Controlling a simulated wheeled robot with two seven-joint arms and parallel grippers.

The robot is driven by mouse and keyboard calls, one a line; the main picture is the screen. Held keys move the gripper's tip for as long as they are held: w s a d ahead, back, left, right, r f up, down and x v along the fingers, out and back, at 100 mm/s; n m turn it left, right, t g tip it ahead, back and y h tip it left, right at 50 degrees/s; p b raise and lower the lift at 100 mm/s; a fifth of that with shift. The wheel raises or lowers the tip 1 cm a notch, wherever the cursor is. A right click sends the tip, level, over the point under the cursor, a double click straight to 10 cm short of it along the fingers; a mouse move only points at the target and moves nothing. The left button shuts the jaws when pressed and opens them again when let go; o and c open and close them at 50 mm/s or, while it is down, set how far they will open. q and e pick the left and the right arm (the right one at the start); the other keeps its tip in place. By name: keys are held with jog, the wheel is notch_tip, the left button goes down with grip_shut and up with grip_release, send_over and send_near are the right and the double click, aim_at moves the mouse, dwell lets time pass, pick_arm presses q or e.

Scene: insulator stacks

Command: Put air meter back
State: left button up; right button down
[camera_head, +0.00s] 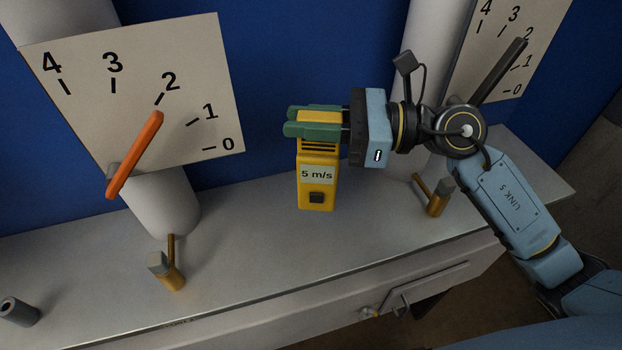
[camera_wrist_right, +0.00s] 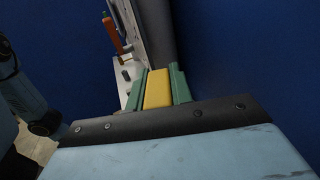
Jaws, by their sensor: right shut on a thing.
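The air meter (camera_head: 317,190) is a yellow, upright box with a dark vent, a label reading 5 m/s and a black button. My right gripper (camera_head: 312,122) is shut on its upper part with green fingers, coming in from the right. The meter appears held above the grey counter (camera_head: 255,225), in front of the blue wall. In the right wrist view the yellow top of the meter (camera_wrist_right: 158,89) sits between the two green fingers. My left gripper is not in view.
A dial board with an orange pointer (camera_head: 134,155) stands at left on a white pipe (camera_head: 165,205). Another board with a dark pointer (camera_head: 500,70) is at right. Brass valves (camera_head: 168,272) and (camera_head: 437,200) stand on the counter. A grey cylinder (camera_head: 18,311) lies at far left.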

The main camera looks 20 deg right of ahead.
aim_at(308, 158)
jog(key=shift+s+f, duration=0.15)
jog(key=shift+f, duration=0.65)
notch_tip(308, 158, down, 4)
jog(key=shift+f, duration=0.4)
pick_arm(q)
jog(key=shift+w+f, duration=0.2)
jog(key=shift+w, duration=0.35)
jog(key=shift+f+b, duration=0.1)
jog(key=shift+b, duration=0.2)
pick_arm(e)
jog(key=shift+f, duration=0.1)
jog(key=shift+f, duration=0.15)
jog(key=c, duration=1.3)
grip_release()
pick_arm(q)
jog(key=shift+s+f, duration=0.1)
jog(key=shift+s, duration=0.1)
pick_arm(e)
jog(key=shift+o, duration=0.2)
